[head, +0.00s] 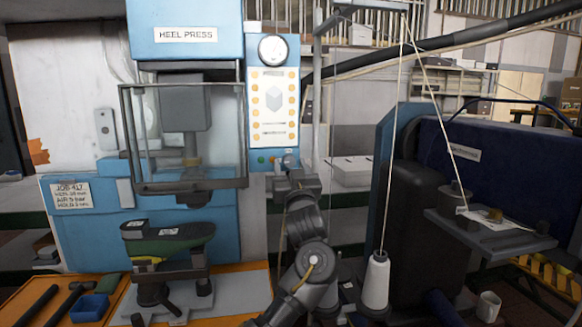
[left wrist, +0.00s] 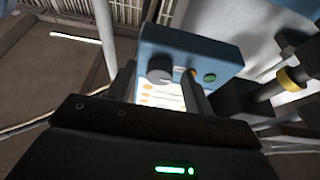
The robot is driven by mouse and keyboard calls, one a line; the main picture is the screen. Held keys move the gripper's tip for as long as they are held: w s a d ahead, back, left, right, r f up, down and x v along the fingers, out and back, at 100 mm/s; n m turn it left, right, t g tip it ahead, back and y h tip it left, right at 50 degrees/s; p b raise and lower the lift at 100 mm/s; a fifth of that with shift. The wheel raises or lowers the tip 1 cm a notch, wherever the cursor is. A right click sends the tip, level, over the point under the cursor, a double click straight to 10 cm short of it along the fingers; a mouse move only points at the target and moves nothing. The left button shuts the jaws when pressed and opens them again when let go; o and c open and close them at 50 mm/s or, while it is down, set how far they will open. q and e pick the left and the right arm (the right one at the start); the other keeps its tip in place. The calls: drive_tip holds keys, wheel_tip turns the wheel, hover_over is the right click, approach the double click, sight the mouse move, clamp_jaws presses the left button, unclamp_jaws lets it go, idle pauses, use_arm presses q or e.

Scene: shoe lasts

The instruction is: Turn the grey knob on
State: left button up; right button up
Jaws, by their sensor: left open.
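The grey knob (left wrist: 159,69) is a dark round knob on the lower face of the blue control panel (left wrist: 220,58) in the left wrist view. My left gripper (head: 288,170) is at the panel's lower right corner in the head view, largely covering the knob there. The knob's turn position is not clear. My right gripper is in neither view.
The heel press guard (head: 185,187) stands left of the panel. A white thread cone (head: 375,283) with taut thread is to the right. A blue tray (head: 90,307) and tools lie at lower left.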

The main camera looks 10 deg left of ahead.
use_arm(q)
drive_tip(key=c, duration=1)
drive_tip(key=shift+r+m+h+p, duration=0.2)
drive_tip(key=shift+m+h+p, duration=0.4)
drive_tip(key=shift+m+p, duration=0.4)
drive_tip(key=m+h+p, duration=0.2)
drive_tip(key=m+p, duration=0.3)
drive_tip(key=p, duration=0.1)
drive_tip(key=m+h+p, duration=0.2)
drive_tip(key=m+p, duration=0.3)
drive_tip(key=p, duration=0.1)
drive_tip(key=a+r+m+g+h+p, duration=0.1)
drive_tip(key=m+h+p, duration=0.2)
drive_tip(key=m+p, duration=0.2)
drive_tip(key=shift+s+m+p, duration=0.25)
drive_tip(key=shift+m+p, duration=0.15)
drive_tip(key=shift+m, duration=0.2)
drive_tip(key=shift+f+m+g+p, duration=0.1)
drive_tip(key=shift+m+g+p, duration=0.2)
drive_tip(key=shift+m+p, duration=0.45)
drive_tip(key=shift+m+g+h, duration=0.3)
drive_tip(key=shift+m+g, duration=0.1)
drive_tip(key=shift+m, duration=1.15)
drive_tip(key=o, duration=1)
